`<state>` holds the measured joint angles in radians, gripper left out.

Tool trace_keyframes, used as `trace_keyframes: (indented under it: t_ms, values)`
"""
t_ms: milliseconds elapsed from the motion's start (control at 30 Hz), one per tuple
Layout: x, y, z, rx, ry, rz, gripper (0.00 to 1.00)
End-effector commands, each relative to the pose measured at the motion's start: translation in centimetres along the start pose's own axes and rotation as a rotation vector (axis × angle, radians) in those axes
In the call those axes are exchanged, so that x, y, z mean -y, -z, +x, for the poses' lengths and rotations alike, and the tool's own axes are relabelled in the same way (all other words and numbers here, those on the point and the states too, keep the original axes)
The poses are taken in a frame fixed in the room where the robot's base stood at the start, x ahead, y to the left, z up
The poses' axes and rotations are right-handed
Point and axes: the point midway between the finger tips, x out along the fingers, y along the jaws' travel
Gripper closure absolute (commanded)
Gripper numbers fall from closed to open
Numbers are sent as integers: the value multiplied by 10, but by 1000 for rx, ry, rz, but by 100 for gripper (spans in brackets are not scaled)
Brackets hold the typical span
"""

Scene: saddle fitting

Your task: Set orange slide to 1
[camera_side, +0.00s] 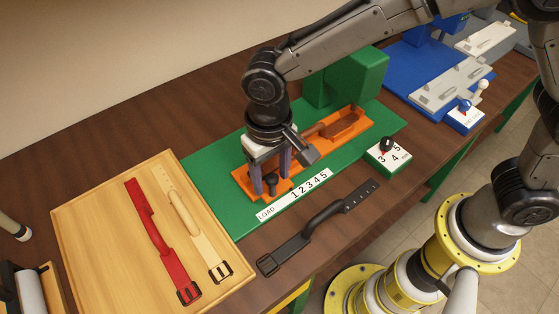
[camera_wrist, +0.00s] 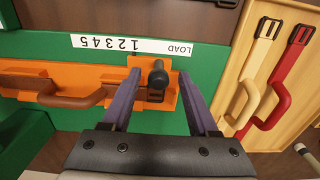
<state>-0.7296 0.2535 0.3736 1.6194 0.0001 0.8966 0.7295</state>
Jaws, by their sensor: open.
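The orange slide (camera_wrist: 137,68) sits at the LOAD end of an orange track (camera_side: 300,165) on a green base (camera_side: 215,165). Its upright black knob (camera_wrist: 157,74) also shows in the side view (camera_side: 271,182). The white scale (camera_side: 294,195) reads LOAD, 1, 2, 3, 4, 5; in the wrist view (camera_wrist: 135,44) it appears upside down, and the knob lies between LOAD and 1. My gripper (camera_wrist: 158,80) points down, open, with one finger on each side of the knob. I see gaps between the knob and both fingers.
A brown strap (camera_wrist: 75,96) with a raised handle lies along the track. A dial box (camera_side: 388,156) stands beside the green base. A black strap (camera_side: 315,225) lies in front. A wooden board (camera_side: 100,225) holds red and cream straps. A blue fixture (camera_side: 410,60) stands at the back right.

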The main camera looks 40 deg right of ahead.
Motion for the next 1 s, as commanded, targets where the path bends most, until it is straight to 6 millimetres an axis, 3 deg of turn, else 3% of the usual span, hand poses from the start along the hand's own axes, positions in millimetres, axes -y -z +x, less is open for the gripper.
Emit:
trace_keyframes:
  t_ms: [533, 1000]
  values:
    - [0, 1, -40, -3, 2, 0, 40]
    - [-3, 3, -45, -2, 2, 10, 40]
